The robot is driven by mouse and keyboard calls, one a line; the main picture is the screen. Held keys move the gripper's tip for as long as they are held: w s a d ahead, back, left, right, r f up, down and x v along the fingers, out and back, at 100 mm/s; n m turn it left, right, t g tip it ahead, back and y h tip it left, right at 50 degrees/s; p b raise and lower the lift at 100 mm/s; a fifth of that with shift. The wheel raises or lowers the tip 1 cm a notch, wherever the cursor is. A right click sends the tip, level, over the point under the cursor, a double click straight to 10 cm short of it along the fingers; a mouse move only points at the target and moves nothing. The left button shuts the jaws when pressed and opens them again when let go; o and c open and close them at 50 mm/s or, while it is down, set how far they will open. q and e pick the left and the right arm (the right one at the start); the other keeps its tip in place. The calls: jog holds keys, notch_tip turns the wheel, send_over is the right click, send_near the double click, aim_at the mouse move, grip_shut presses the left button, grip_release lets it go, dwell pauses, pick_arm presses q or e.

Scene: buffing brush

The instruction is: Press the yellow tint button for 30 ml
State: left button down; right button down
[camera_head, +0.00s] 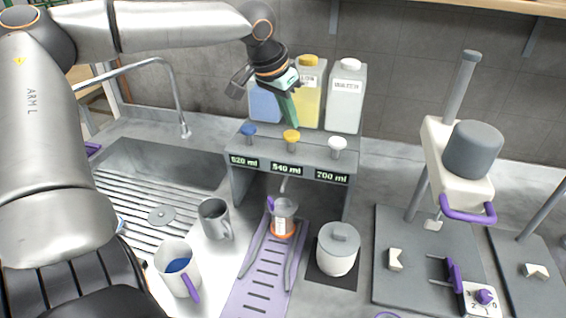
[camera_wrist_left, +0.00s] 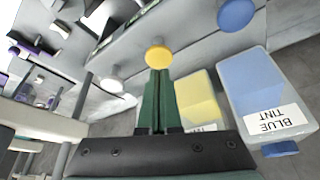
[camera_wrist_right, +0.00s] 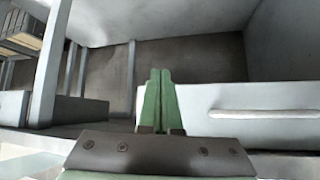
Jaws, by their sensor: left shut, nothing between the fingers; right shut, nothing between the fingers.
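The yellow tint button (camera_head: 291,135) is a round yellow cap on top of the grey dispenser (camera_head: 320,153), between a blue button (camera_head: 248,130) and a white button (camera_head: 337,144). My left gripper (camera_head: 294,123) is shut and empty, its green fingertips pointing down just above the yellow button. In the left wrist view the fingertips (camera_wrist_left: 157,72) line up with the yellow button (camera_wrist_left: 158,54); whether they touch cannot be told. The display under the yellow button (camera_head: 287,169) reads 540 ml. A clear jug (camera_head: 283,212) stands below the spout. My right gripper (camera_wrist_right: 160,75) is shut and empty.
Blue, yellow (camera_head: 308,95) and white (camera_head: 346,100) tint containers stand behind the buttons. Two mugs (camera_head: 215,218) and a lidded pot (camera_head: 338,250) stand in front. A sink is left and a machine with a grey cylinder (camera_head: 473,150) is right.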

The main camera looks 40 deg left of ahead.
aim_at(292, 133)
pick_arm(q)
jog(key=shift+f, duration=0.1)
jog(key=shift+f+b, duration=0.3)
jog(key=shift+f, duration=1.1)
jog(key=shift+r, duration=0.15)
jog(key=shift+r+p, duration=0.65)
jog(key=shift+r, duration=0.65)
jog(key=shift+f, duration=0.1)
